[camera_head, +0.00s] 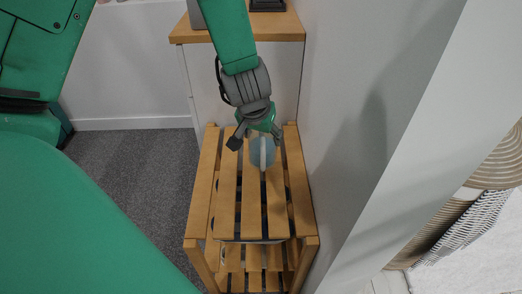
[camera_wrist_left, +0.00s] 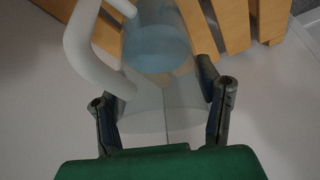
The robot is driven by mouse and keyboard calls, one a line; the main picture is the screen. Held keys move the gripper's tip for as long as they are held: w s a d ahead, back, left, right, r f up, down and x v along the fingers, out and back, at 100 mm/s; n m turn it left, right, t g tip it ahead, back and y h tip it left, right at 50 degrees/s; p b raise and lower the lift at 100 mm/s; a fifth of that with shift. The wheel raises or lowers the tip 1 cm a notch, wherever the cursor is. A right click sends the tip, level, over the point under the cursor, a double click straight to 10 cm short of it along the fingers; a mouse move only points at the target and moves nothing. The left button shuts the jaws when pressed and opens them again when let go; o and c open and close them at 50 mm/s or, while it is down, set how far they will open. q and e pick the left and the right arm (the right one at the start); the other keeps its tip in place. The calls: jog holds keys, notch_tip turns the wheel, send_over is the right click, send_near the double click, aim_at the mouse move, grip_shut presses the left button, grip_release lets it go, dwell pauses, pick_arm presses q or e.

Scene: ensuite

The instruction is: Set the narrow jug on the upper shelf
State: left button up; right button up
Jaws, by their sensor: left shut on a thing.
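The narrow jug (camera_head: 262,153) is a clear, bluish vessel with a pale handle. In the head view it is over the top slats of the wooden shelf unit (camera_head: 226,190), near its far end. My left gripper (camera_head: 256,138) is shut on the jug from above. In the left wrist view the jug (camera_wrist_left: 160,70) is between the two fingers of my left gripper (camera_wrist_left: 165,105), its white handle (camera_wrist_left: 85,50) on the left. Whether the jug's base touches the slats cannot be told. A lower slatted shelf (camera_head: 254,282) shows below the top. My right gripper is not in view.
A white cabinet with a wooden top (camera_head: 285,25) stands behind the shelf unit. A white wall (camera_head: 340,120) runs close along its right side. Grey carpet (camera_head: 150,170) is clear on the left. A woven basket (camera_head: 465,228) is at far right.

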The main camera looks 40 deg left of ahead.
pick_arm(q)
notch_tip(320, 180, down, 4)
jog(key=shift+f+b, duration=0.2)
jog(key=shift+b, duration=0.95)
jog(key=shift+s+d+r, duration=0.1)
jog(key=shift+r, duration=0.05)
jog(key=o, duration=1.5)
